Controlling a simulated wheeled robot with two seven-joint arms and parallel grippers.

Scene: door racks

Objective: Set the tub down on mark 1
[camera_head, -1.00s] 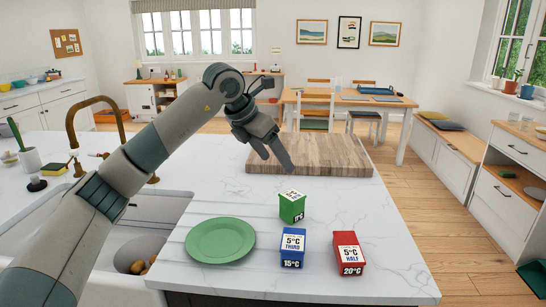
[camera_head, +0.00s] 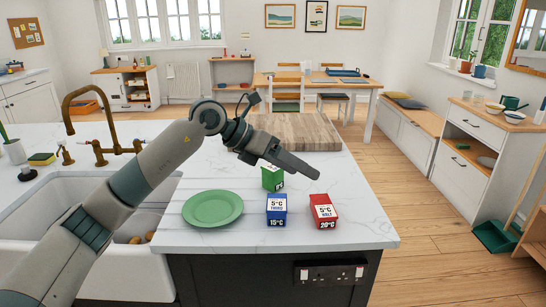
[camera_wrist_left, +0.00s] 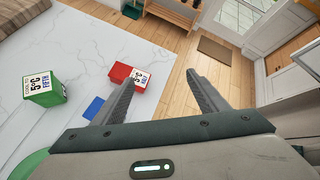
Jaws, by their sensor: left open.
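Three labelled tubs stand on the white counter. The green tub (camera_head: 272,178) is behind the blue tub (camera_head: 276,209) marked THIRD 15°C, and the red tub (camera_head: 323,211) marked 20°C is at the right. My left gripper (camera_head: 312,170) is open and empty, above the counter beyond the tubs, its fingers pointing right. In the left wrist view the green tub (camera_wrist_left: 43,88) lies left of the fingers, the red tub (camera_wrist_left: 132,77) is behind the left finger, and the blue tub (camera_wrist_left: 95,107) is partly hidden. I cannot make out a mark 1.
A green plate (camera_head: 213,207) lies left of the tubs. A wooden board (camera_head: 300,132) lies at the counter's back. The sink (camera_head: 60,190) is at the left. Counter to the right of the red tub is clear up to its edge.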

